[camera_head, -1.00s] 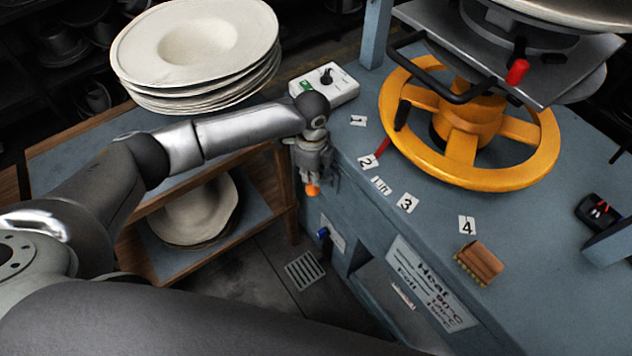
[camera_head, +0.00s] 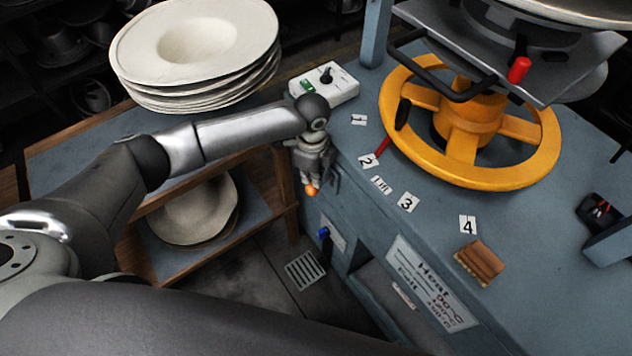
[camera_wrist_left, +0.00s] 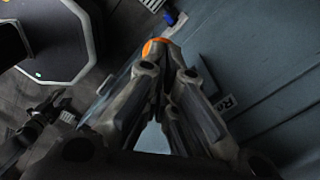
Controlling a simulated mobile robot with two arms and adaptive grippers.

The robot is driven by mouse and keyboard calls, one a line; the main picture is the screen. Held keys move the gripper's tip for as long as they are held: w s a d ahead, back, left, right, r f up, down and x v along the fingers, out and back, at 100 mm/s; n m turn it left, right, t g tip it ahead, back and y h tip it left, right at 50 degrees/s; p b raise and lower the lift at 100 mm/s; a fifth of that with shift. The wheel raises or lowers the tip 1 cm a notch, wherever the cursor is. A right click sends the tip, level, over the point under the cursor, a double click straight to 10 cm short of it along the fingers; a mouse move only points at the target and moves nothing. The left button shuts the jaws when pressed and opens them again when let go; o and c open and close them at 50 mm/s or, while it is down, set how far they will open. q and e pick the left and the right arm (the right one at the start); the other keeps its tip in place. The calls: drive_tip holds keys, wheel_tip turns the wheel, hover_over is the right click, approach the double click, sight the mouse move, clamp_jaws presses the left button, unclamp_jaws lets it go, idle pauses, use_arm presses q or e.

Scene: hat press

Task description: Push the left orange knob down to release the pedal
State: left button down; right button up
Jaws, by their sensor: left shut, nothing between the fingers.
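The left orange knob (camera_head: 312,190) shows as a small orange tip at the left front side of the blue-grey press bench (camera_head: 440,215). My left gripper (camera_head: 313,178) points down right at the knob and hides most of it. In the left wrist view the orange knob (camera_wrist_left: 154,46) lies just beyond the closed fingertips (camera_wrist_left: 158,66). The fingers are shut with nothing between them. Whether they touch the knob is hard to tell. The pedal cannot be made out. My right gripper is not in view.
A stack of pale hats (camera_head: 195,50) stands on a wooden shelf cart (camera_head: 165,270) at left. An orange handwheel (camera_head: 470,170), a control box (camera_head: 335,85) and a brush (camera_head: 479,262) are on the bench. A blue knob (camera_head: 323,233) sits lower on its side.

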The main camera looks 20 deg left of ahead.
use_arm(q)
drive_tip(key=shift+f+b, duration=0.85)
drive_tip(key=shift+f, duration=1.3)
wheel_tip(320, 180, up, 8)
drive_tip(key=p, duration=0.8)
drive_tip(key=shift+r+p, duration=0.1)
drive_tip(key=shift+p, duration=0.2)
